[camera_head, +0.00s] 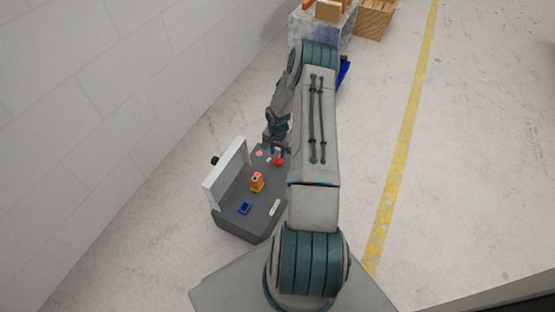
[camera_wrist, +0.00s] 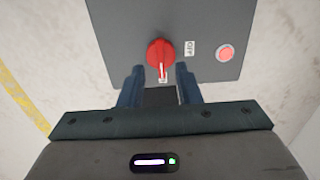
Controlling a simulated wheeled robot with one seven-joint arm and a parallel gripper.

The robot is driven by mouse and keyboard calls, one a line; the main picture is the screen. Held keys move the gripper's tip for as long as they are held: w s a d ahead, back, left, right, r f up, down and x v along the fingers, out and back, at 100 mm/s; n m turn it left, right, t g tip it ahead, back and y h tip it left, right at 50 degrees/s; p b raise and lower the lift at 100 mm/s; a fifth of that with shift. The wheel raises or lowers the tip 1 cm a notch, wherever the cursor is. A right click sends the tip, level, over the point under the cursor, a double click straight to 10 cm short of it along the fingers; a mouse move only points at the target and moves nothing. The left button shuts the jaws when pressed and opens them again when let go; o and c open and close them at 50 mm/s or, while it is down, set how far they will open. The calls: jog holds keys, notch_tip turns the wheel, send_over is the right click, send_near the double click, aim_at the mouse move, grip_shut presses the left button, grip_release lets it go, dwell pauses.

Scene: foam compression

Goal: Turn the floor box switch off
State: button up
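The floor box (camera_head: 262,215) is a dark grey box on the floor with a light upright panel on its left side. It also shows in the wrist view (camera_wrist: 120,30). Its red rotary switch (camera_wrist: 160,53) has a pointer turned toward my gripper, at a small label there; an "OFF" label (camera_wrist: 190,48) sits to its right. The switch also shows in the head view (camera_head: 278,161). My gripper (camera_wrist: 158,72) is open, its two fingers apart on either side of the switch's near end. I cannot tell whether they touch it.
A lit red button (camera_wrist: 226,53) is right of the switch. On the box are an orange part (camera_head: 257,182) and a blue square part (camera_head: 244,207). A white wall (camera_head: 110,110) runs along the left. A wooden crate (camera_head: 374,18) stands behind; floor right is clear.

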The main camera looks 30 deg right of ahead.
aim_at(278, 159)
jog(key=shift+f+b, duration=0.4)
jog(key=shift+f, duration=1.3)
